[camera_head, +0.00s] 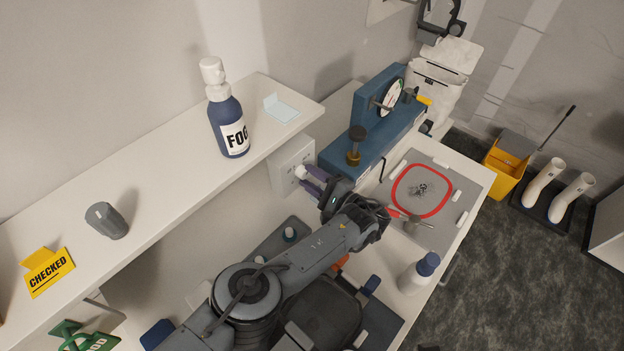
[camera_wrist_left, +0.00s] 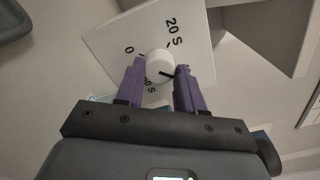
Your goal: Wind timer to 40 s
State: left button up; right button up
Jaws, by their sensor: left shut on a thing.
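The timer is a white box (camera_head: 287,165) below the shelf in the head view. In the left wrist view its white dial plate (camera_wrist_left: 120,35) carries a 0 at left, 20 S at upper right and a partly hidden mark ending in 0 S at the bottom. My right gripper is not in view.
A blue FOG bottle (camera_head: 229,130), a grey cup (camera_head: 106,220) and a yellow CHECKED sign (camera_head: 48,272) stand on the shelf (camera_head: 165,165) above. A blue press (camera_head: 375,140) stands beyond my left gripper. A white bottle with a blue cap (camera_head: 419,272) is near the bench edge.

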pick_arm(q)
jog(key=shift+f+m, duration=0.1)
jog(key=shift+m, duration=0.5)
jog(key=o, duration=0.8)
jog(key=shift+c, duration=0.2)
